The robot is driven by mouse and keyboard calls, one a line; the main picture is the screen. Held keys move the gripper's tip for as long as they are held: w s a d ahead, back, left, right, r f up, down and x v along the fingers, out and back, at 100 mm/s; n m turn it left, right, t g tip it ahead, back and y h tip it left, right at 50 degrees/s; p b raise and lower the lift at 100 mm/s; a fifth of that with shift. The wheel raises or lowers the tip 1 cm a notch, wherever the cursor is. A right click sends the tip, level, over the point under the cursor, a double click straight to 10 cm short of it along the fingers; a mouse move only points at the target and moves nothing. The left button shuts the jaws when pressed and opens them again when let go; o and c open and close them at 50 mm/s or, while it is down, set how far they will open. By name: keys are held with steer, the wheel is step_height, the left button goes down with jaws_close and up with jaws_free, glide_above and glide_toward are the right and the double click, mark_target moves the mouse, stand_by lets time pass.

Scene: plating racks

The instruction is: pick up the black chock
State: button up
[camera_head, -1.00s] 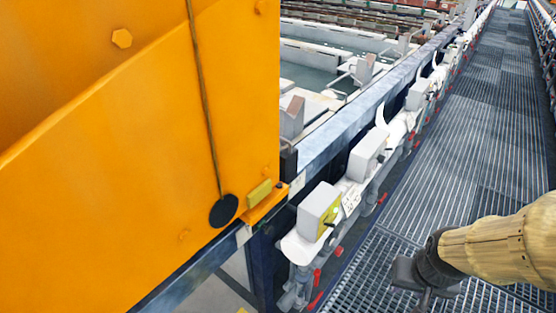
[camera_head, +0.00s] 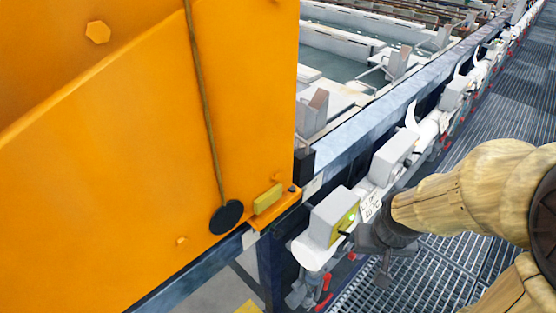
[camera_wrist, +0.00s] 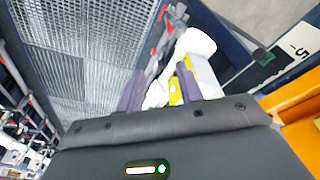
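A black upright block (camera_head: 304,162), which looks like the chock, stands against the right edge of the orange panel, beside the blue rail. A much smaller black piece (camera_head: 293,188) sits on the orange ledge below; I cannot tell for certain which is the chock. My gripper (camera_head: 366,250) is to the right and lower, in front of the pipe, apart from both. In the wrist view the two purple-grey fingers (camera_wrist: 160,88) stand apart with nothing held between them. A grey box with a yellow face (camera_wrist: 176,90) shows beyond them. I cannot make out the chock in the wrist view.
The orange panel (camera_head: 120,170) fills the left, with a black disc (camera_head: 227,217) on a cord. A yellow block (camera_head: 267,199) lies on the orange ledge. Grey boxes (camera_head: 394,156) line the white pipe. The grating walkway (camera_head: 520,110) is open at the right.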

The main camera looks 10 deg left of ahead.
steer(key=shift+w+a, duration=0.25)
